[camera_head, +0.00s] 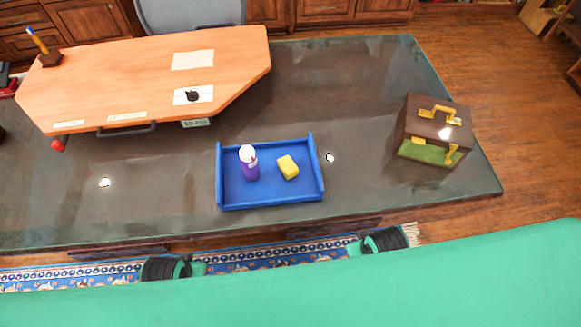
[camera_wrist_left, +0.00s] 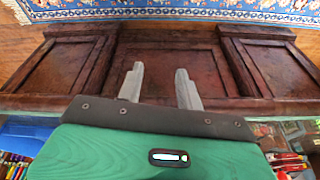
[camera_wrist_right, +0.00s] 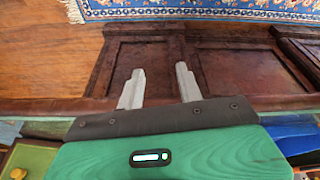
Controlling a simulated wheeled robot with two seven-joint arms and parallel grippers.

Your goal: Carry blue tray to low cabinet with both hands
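The blue tray (camera_head: 272,201) lies flat on the dark desk top. It has raised side walls and holds a purple bottle (camera_head: 249,170) with a pale cap, standing upright, and a yellow block (camera_head: 288,167). My left gripper (camera_wrist_left: 160,73) is open, with nothing between its fingers. My right gripper (camera_wrist_right: 160,72) is also open and empty. Both wrist views show the fingers in front of dark wood panels. In the head view only dark parts of my arms show near the desk's front edge, apart from the tray; the fingertips are hidden. I cannot tell which furniture is the low cabinet.
A brown case (camera_head: 434,120) with yellow fittings stands on the desk to the right. An orange board (camera_head: 150,75) with papers and a pen holder covers the back left. A chair (camera_head: 190,14) and wood cabinets (camera_head: 90,18) are behind. A blue patterned rug (camera_head: 300,254) lies in front.

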